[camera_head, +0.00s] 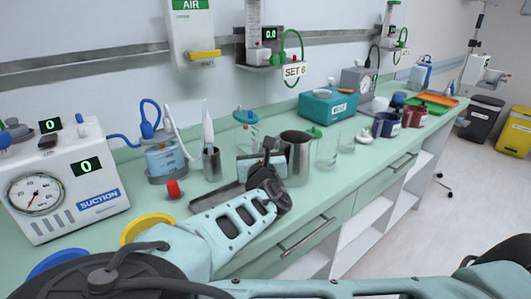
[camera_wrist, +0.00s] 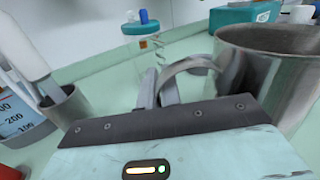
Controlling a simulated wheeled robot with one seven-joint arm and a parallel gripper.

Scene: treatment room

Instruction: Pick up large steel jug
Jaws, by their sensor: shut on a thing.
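The large steel jug (camera_head: 297,150) stands upright at the counter's middle, and its rim and body fill the right of the wrist view (camera_wrist: 272,75). Its curved handle (camera_wrist: 190,63) reaches left, to between my fingers. My gripper (camera_head: 268,158) is at the jug's left side, and in the wrist view its two fingers (camera_wrist: 160,88) are closed on the handle. The jug's base is partly hidden by my wrist in the head view, so I cannot tell whether it touches the counter.
A steel tray (camera_head: 222,198) lies left of the jug, with a small steel cup (camera_head: 212,163) behind it. A clear beaker (camera_head: 327,152) stands close to its right. A lidded clear jar (camera_head: 246,130) is behind. The suction unit (camera_head: 65,185) stands at left; a teal box (camera_head: 328,106) is behind right.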

